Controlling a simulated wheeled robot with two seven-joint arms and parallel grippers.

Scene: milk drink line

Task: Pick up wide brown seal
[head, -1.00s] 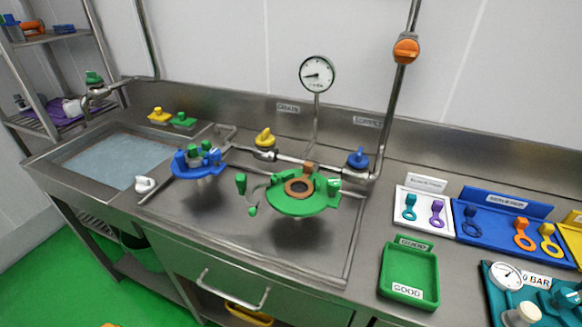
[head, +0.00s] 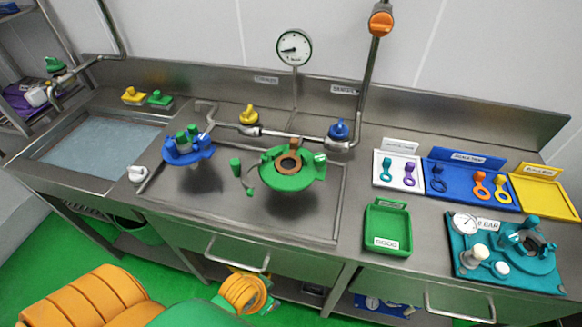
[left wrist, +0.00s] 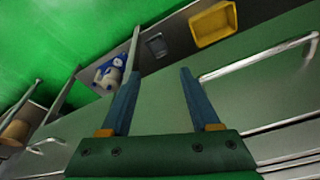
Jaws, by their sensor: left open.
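A brown ring (head: 289,164), which looks like the wide brown seal, sits in the centre of the green round fixture (head: 287,182) over the steel counter. Its exact seating is too small to tell. My left arm shows at the lower left of the head view, below and in front of the counter, away from the ring. The left gripper's fingers are not clear there. In the left wrist view my left gripper (left wrist: 160,75) is open and empty, in front of the cabinet fronts. The ring does not show in that view. My right gripper is not in view.
A blue fixture (head: 187,149) stands left of the green one, with the sink (head: 100,139) beyond. Pipes run behind them. Trays, including a green one (head: 387,227), lie to the right. A drawer handle (left wrist: 258,57) and yellow bin (left wrist: 213,23) are near the left gripper.

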